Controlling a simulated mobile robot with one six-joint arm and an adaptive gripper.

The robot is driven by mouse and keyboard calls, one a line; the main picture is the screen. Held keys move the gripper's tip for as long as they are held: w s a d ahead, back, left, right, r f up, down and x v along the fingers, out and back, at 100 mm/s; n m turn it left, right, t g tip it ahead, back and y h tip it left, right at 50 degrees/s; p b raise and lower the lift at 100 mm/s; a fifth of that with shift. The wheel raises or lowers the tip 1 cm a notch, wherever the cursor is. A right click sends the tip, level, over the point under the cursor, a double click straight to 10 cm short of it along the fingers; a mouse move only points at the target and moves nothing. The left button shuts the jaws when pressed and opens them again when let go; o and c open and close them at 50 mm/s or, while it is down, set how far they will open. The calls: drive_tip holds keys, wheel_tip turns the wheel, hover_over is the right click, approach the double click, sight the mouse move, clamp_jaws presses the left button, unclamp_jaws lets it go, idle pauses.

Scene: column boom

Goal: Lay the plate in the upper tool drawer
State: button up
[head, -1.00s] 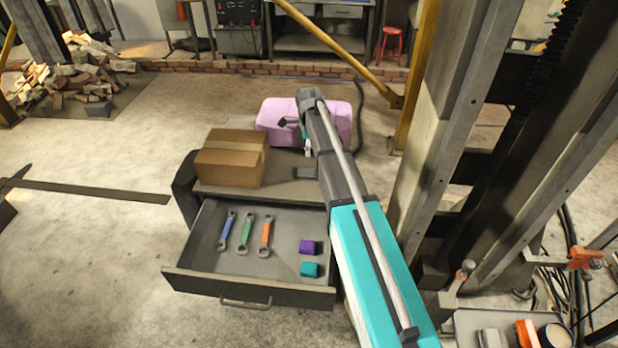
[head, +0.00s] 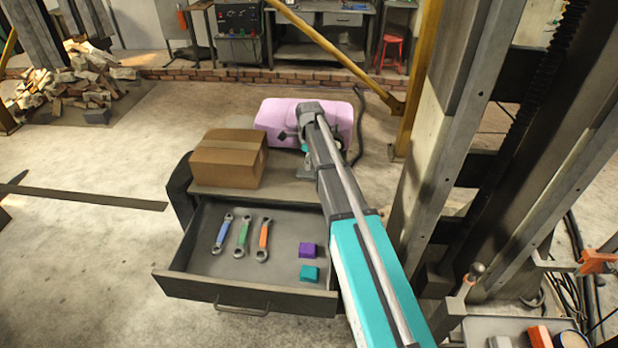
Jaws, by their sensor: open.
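The upper tool drawer (head: 190,262) is pulled open at the front of the cabinet. Inside it lie a blue wrench (head: 223,234), a green wrench (head: 242,237) and an orange wrench (head: 263,240), with a purple block (head: 307,250) and a teal block (head: 309,273) at the right. A small grey piece, seemingly the plate (head: 305,174), is on the cabinet top behind the drawer. My gripper (head: 306,164) is open above or at this piece, partly hidden by my arm; I cannot tell whether they touch.
A cardboard box (head: 228,160) stands on the cabinet top (head: 275,187), left of my gripper. A pink case (head: 272,118) is behind. A steel column (head: 425,140) and a yellow brace (head: 340,55) stand right and behind. The drawer's middle has bare floor.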

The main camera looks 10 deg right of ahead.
sight(309, 173)
drive_tip(key=shift+f, duration=0.1)
idle(0.3)
wheel_tip(309, 173, down, 5)
drive_tip(key=b, duration=0.5)
drive_tip(key=shift+w, duration=0.1)
idle(0.6)
drive_tip(key=c, duration=1.3)
